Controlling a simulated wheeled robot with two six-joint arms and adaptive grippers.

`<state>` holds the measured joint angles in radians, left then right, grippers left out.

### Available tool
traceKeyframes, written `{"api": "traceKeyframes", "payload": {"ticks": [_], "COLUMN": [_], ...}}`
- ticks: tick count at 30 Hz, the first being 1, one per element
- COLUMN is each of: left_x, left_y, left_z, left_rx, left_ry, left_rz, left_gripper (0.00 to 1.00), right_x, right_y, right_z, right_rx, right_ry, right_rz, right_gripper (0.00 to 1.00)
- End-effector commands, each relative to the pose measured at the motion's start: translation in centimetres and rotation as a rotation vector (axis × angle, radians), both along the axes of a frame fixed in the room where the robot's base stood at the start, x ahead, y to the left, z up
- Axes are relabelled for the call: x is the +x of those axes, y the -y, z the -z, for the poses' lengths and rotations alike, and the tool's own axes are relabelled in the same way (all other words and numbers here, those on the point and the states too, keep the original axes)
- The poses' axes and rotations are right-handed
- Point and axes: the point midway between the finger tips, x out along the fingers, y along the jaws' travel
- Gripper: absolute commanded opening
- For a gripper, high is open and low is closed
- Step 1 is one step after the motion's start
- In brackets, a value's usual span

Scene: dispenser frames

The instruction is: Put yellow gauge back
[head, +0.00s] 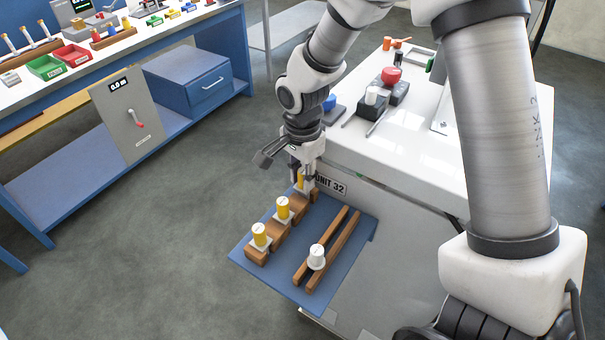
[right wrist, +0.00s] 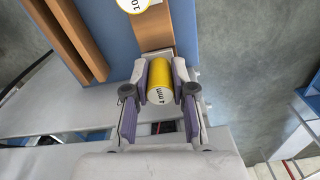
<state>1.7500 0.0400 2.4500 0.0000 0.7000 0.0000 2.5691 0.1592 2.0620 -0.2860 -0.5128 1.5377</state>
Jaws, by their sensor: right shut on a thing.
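My right gripper (head: 303,178) is shut on a yellow gauge (right wrist: 159,82), a short cylinder whose pale end reads "4 mm". In the head view this gauge (head: 299,180) is mostly hidden by the fingers, at the far end of a stepped wooden rack (head: 274,238). I cannot tell whether it touches the rack. My left gripper is not in view.
The rack sits on a blue shelf (head: 312,216) on the side of a white-topped cabinet (head: 420,150). A blue workbench (head: 100,112) stands at the left, with open grey floor between.

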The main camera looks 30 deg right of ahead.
Motion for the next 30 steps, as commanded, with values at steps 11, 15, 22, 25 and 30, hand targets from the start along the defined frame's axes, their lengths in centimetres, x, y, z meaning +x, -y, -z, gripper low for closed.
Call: {"api": "traceKeyframes", "payload": {"ticks": [11,15,22,25,30], "left_x": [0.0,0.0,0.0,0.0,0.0], "left_y": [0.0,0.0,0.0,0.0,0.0], "left_z": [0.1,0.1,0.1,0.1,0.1], "left_rx": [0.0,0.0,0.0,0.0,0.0], "left_ry": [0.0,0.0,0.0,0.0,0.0], "left_rz": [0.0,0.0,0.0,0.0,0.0], "left_gripper": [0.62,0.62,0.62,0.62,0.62], "right_x": [0.0,0.1,0.2,0.1,0.1], "right_y": [0.0,0.0,0.0,0.0,-0.1], "right_z": [0.1,-0.2,-4.5,-7.2,-10.6], "right_rx": [0.0,0.0,-0.001,-0.001,-0.001], "right_ry": [0.0,0.002,0.007,0.007,0.004], "right_rz": [0.0,0.0,0.0,0.001,0.0], "right_gripper": [0.54,0.54,0.54,0.54,0.54]}}
